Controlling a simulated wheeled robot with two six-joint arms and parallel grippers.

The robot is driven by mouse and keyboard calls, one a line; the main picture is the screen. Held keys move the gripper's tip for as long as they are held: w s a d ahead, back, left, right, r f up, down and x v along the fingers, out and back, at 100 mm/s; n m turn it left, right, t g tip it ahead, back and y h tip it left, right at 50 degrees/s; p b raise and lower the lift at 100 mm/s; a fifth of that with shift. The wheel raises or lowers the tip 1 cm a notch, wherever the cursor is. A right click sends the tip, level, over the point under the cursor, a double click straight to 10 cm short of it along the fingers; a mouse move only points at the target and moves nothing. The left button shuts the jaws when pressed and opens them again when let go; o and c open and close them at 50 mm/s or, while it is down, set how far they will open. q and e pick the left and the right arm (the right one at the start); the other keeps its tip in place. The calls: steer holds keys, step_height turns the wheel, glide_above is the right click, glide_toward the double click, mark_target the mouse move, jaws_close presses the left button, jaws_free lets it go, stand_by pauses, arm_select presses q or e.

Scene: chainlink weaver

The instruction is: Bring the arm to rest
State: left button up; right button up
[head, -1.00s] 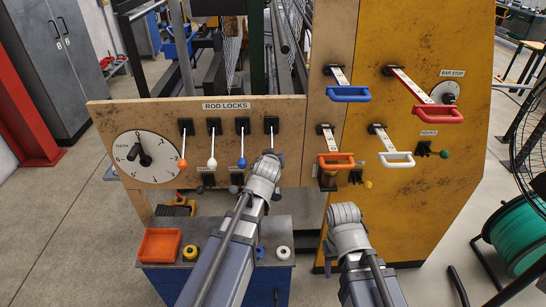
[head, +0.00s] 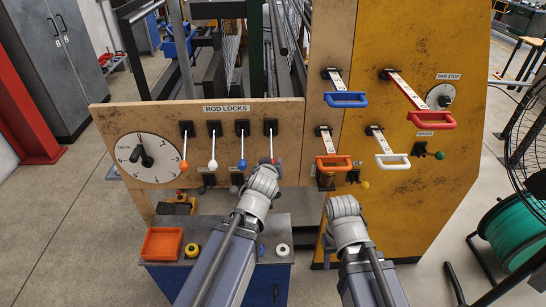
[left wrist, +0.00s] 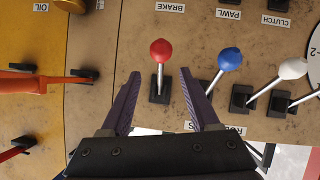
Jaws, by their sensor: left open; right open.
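My left gripper (head: 268,172) is in front of the wooden rod-lock panel (head: 290,112), at the rightmost lever, and its wrist covers most of its jaws there. In the left wrist view its two fingers (left wrist: 160,80) are open and empty. A lever with a red knob (left wrist: 160,50) stands between and beyond them, apart from both. My right gripper (head: 342,208) is in front of the yellow panel (head: 440,190), below the orange handle (head: 334,163). Its fingers are hidden behind its wrist.
Orange, white and blue (head: 242,164) knob levers hang left of my left gripper. Blue (head: 346,100), red (head: 434,121) and white (head: 394,161) handles jut from the panel. An orange tray (head: 162,244) sits on a low cabinet below. A green reel (head: 512,235) stands at right.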

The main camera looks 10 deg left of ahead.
arm_select(q)
steer(key=shift+f, duration=0.1)
steer(key=s+d+f+m+g, duration=0.2)
steer(key=s+d+f+g, duration=0.2)
steer(key=s, duration=0.3)
steer(key=s+d+f+m+g, duration=0.3)
steer(key=s+d+g, duration=0.1)
steer(key=s, duration=0.3)
steer(key=s+d+f+m+g, duration=0.3)
steer(key=s+d+f+g, duration=0.1)
steer(key=s, duration=0.4)
steer(key=shift+d+f+g+h, duration=0.15)
steer(key=shift+f+g+h, duration=0.15)
steer(key=shift+f+h, duration=0.1)
